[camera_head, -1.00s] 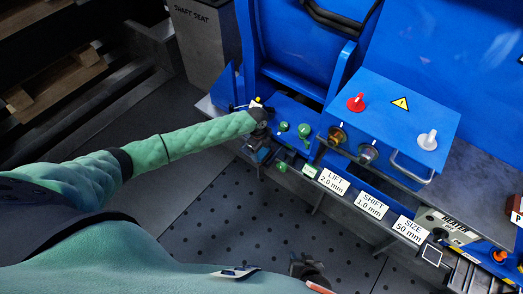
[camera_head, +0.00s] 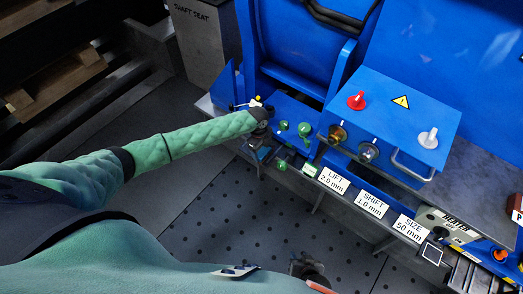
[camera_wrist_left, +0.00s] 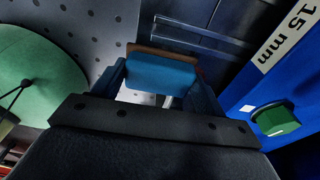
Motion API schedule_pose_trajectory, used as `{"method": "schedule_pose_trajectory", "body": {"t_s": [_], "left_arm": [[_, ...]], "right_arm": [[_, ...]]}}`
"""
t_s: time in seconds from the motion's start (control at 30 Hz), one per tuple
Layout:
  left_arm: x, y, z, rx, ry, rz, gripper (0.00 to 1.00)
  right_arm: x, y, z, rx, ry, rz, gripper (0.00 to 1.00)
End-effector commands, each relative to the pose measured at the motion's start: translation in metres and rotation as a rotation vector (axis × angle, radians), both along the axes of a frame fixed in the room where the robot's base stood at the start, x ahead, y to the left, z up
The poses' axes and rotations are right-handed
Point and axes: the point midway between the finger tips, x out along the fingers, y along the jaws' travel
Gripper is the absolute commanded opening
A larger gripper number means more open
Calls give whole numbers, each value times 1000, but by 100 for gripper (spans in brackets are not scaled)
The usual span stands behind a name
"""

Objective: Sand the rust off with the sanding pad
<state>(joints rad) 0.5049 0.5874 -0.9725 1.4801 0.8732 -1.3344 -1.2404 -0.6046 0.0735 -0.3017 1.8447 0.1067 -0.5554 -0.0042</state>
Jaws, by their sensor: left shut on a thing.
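My left gripper (camera_head: 260,140) is at the left end of the blue machine bench, above its front edge. In the left wrist view my gripper (camera_wrist_left: 160,85) is shut on the sanding pad (camera_wrist_left: 160,73), a blue block with a brown strip along its far edge. The pad is too small to make out in the head view. I cannot pick out rust for certain; one round fitting (camera_head: 337,134) on the blue box looks brown. A dark part at the bottom of the head view seems to be my right gripper (camera_head: 308,268); its fingers are unclear.
The blue box (camera_head: 395,110) carries a red knob (camera_head: 356,101), a white knob (camera_head: 428,138) and a metal handle. Green knobs (camera_head: 304,129) stand right of my left gripper. The dotted floor (camera_head: 225,210) in front is clear.

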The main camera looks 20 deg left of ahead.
Motion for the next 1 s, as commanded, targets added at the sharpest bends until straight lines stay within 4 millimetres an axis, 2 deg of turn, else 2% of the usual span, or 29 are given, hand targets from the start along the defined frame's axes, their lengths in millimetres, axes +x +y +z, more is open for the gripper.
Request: {"method": "schedule_pose_trajectory", "body": {"t_s": [1.0], "left_arm": [[43,-15,-2,0,0,0,54]], "right_arm": [[3,0,-12,-1,-3,0,36]]}}
